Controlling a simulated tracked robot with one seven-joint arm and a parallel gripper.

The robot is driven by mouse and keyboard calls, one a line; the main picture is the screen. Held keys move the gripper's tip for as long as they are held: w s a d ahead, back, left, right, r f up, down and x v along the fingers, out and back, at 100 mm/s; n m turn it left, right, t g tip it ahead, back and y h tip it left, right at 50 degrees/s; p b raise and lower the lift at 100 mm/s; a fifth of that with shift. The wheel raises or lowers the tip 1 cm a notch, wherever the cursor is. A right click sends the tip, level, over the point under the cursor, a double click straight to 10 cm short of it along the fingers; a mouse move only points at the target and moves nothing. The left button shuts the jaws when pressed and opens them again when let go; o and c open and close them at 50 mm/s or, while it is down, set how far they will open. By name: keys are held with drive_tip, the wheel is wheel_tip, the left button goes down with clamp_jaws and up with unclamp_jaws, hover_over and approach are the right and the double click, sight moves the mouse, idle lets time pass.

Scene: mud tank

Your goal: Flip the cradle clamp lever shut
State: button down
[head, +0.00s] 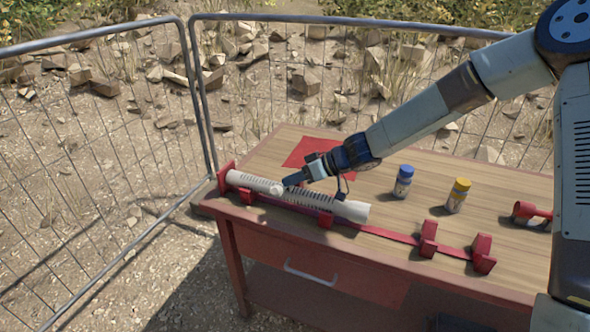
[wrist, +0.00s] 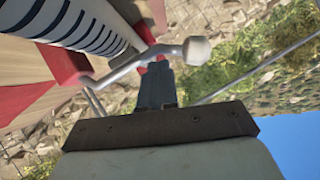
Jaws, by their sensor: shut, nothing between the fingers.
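The white slotted tube (head: 245,181) lies in the red cradle (head: 326,219) along the table's left front; its dark-banded side shows in the wrist view (wrist: 85,22). The clamp lever (wrist: 130,66) is a bent metal bar with a pale round knob (wrist: 196,51). In the head view a small pale knob (head: 277,189) shows at the fingertips, over the tube. My gripper (head: 289,182) is shut and empty, low over the tube. In the wrist view its fingertips (wrist: 155,68) are right at the lever's bar; I cannot tell whether they touch. The lever's pivot is not clear.
A blue-capped bottle (head: 403,181) and a yellow-capped bottle (head: 458,195) stand right of my gripper. Red brackets (head: 428,239) stand along the front right edge, and a red ring-like part (head: 530,212) lies farther right. A red mat (head: 305,151) lies behind. Wire fencing (head: 300,70) encloses the table.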

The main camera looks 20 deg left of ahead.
drive_tip(key=shift+s+d+f, duration=0.1)
drive_tip(key=shift+s+f, duration=0.4)
drive_tip(key=shift+f, duration=0.1)
drive_tip(key=shift+s+f, duration=0.15)
drive_tip(key=w+d+r, duration=0.1)
drive_tip(key=d+r, duration=0.8)
drive_tip(key=r, duration=0.1)
idle(0.4)
drive_tip(key=shift+w, duration=0.15)
